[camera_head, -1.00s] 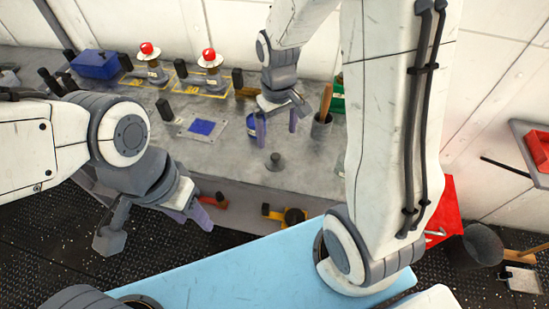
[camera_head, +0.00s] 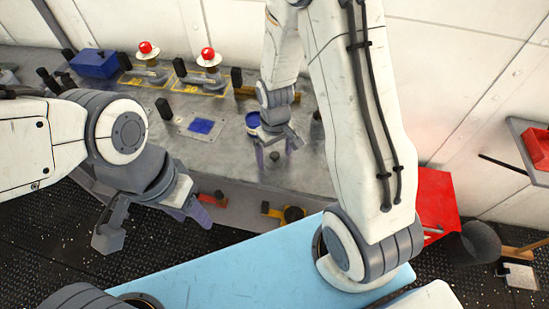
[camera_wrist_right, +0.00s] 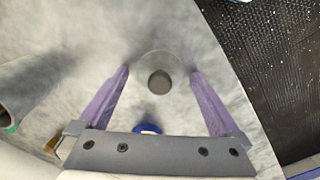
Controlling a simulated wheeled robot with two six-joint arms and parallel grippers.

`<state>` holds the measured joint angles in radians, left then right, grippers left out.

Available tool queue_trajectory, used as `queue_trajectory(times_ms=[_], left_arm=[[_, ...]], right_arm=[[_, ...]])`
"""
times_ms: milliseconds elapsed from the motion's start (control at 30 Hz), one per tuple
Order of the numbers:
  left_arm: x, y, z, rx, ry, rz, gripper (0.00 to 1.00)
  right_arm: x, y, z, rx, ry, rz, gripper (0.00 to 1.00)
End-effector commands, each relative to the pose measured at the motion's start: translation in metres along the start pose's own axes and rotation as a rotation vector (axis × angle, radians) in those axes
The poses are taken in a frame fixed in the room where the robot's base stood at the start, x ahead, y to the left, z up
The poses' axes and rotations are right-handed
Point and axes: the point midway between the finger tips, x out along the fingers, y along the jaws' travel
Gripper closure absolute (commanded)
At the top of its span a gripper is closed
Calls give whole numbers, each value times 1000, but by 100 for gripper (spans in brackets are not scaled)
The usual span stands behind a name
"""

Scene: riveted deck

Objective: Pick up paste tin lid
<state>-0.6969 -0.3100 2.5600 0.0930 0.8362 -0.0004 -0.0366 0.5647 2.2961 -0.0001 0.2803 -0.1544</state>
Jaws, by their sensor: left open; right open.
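The paste tin lid, a grey disc with a dark round knob (camera_wrist_right: 159,82), lies on the grey bench. Its knob also shows in the head view (camera_head: 275,157). My right gripper (camera_head: 274,151) is open above the lid, with its purple fingers apart on either side of the knob in the right wrist view (camera_wrist_right: 160,72). I cannot tell the exact height above the lid. A blue tin (camera_head: 253,120) stands just behind the right gripper, partly hidden by it. My left gripper (camera_head: 155,220) is open and empty, in front of the bench edge.
A dark cup (camera_wrist_right: 22,92) stands beside the right gripper. A blue panel (camera_head: 202,126), two red-topped fixtures (camera_head: 208,58) and a blue box (camera_head: 95,63) are further left on the bench. A red cabinet (camera_head: 437,198) stands at the right.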

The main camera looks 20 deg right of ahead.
Motion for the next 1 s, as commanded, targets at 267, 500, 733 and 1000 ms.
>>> queue_trajectory(times_ms=[267,500,733,1000], left_arm=[[0,0,0,0,0,0,50],[0,0,0,0,0,0,50],[2,0,0,0,0,0,50],[8,-1,0,0,0,0,50]], right_arm=[[0,0,0,0,0,0,77],[-1,0,0,0,0,0,77],[-16,0,-1,0,4,1,77],[-56,18,19,8,4,1,77]])
